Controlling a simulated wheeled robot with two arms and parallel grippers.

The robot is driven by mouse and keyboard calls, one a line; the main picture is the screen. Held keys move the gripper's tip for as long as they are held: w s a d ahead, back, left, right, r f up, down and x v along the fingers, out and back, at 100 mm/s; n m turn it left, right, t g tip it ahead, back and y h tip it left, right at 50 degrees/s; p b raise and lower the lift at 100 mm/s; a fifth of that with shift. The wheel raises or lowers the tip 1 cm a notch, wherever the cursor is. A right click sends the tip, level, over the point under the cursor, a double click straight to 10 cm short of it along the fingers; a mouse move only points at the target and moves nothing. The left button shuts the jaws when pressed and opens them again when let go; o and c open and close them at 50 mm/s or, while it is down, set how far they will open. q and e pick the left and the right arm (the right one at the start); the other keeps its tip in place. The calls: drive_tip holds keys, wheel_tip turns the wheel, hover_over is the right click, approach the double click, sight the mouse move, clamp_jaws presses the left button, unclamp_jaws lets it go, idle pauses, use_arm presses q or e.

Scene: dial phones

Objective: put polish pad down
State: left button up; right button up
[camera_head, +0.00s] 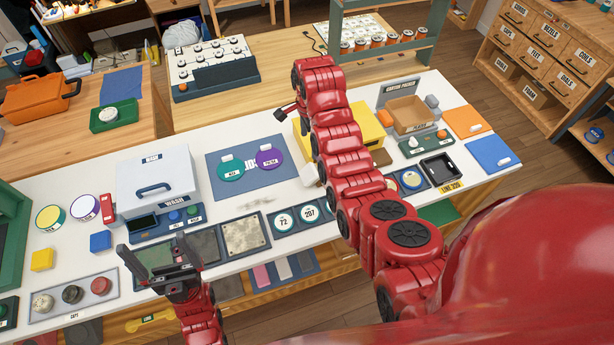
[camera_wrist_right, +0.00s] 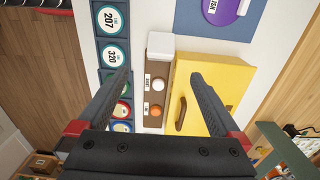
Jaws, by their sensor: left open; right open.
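The polish pad is a purple disc (camera_head: 269,159) with a white grip on top. It lies on the right part of a blue mat (camera_head: 225,191), beside a teal pad (camera_head: 231,169). The purple pad shows partly at the top edge of the right wrist view (camera_wrist_right: 222,10). My right gripper (camera_wrist_right: 160,76) is open and empty, above a brown panel with a white and an orange ball. In the head view it is mostly hidden by my right arm. My left gripper (camera_head: 151,244) is open and empty over dark trays at the front left.
A yellow box (camera_head: 368,123) with a handle stands right of the blue mat, partly behind my right arm. A white block (camera_wrist_right: 160,46) sits near it. A white wash box (camera_head: 155,180) stands left of the mat. Numbered dials (camera_head: 284,220) line the front edge.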

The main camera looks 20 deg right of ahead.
drive_tip(key=b, duration=0.9)
hover_over(309, 171)
wheel_tip(309, 171, down, 11)
drive_tip(key=shift+s+f, duration=0.1)
drive_tip(key=shift+f, duration=0.1)
drive_tip(key=shift+p, duration=0.4)
drive_tip(key=shift+f, duration=0.5)
drive_tip(key=shift+f+p, duration=0.85)
drive_tip(key=shift+f, duration=1.35)
drive_tip(key=c, duration=1.4)
drive_tip(key=shift+r, duration=0.15)
